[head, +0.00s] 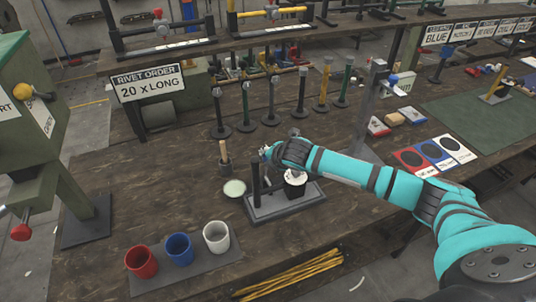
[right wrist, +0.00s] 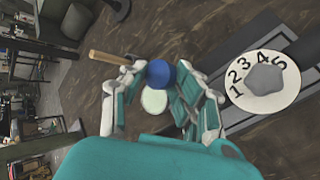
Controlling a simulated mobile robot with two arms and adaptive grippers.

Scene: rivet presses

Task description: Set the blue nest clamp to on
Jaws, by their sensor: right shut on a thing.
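The blue ball knob (right wrist: 161,74), apparently that of the blue nest clamp, sits between the fingers of my right gripper (right wrist: 160,95) in the right wrist view. The gripper is shut on it. In the head view my right gripper (head: 268,153) is at the upper left of a grey fixture base (head: 285,205) with dark uprights, and the fingers mostly hide the knob. A white numbered dial (right wrist: 263,80) is on the fixture, right of the gripper in the wrist view. Which setting the clamp is in cannot be told. My left gripper is not in view.
A wooden-handled tool (head: 223,152) and a pale green round pad (head: 234,188) stand left of the fixture. Red (head: 141,262), blue (head: 179,248) and white (head: 216,237) cups sit on a mat in front. Yellow rods (head: 290,275) lie near the front edge. Several posts stand behind.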

